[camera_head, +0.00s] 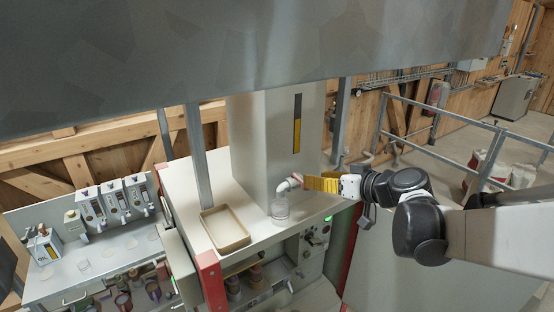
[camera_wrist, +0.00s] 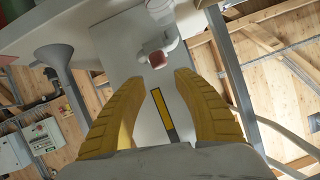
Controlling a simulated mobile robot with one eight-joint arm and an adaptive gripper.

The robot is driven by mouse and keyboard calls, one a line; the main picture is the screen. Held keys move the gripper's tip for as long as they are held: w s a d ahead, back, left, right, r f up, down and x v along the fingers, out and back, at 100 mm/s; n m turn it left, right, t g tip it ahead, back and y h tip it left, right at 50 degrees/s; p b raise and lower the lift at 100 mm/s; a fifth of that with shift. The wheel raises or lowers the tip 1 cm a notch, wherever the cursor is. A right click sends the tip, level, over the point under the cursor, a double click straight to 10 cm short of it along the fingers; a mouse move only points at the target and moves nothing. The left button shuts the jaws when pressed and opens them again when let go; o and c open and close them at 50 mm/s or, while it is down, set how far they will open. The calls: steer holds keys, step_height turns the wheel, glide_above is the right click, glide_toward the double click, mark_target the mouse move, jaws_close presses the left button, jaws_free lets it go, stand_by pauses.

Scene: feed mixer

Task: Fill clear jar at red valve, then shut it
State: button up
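The red valve (camera_wrist: 157,60) is a small red knob on a white elbow outlet (camera_head: 285,186) that comes out of the tall pale column. The clear jar (camera_head: 280,208) stands upright on the pale counter below the outlet's mouth. Part of it also shows at the top edge of the wrist view (camera_wrist: 160,8). What the jar holds is too small to tell. My gripper (camera_head: 306,182) has yellow fingers and reaches in from the right at the valve's height. In the wrist view its fingers (camera_wrist: 159,80) are spread, with the red knob just beyond the tips and nothing between them.
A shallow beige tray (camera_head: 226,247) sits on the counter left of the jar. A grey post (camera_head: 197,160) stands behind it. A side bench (camera_head: 60,287) at the left holds dispensers and several cups. The column bears a yellow and dark gauge (camera_head: 297,125). Metal railings (camera_head: 440,142) stand at the right.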

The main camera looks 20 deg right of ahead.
mark_target(297, 176)
steer(key=x, duration=0.9)
steer(key=shift+f+p, duration=0.1)
steer(key=shift+p, duration=0.3)
jaws_close()
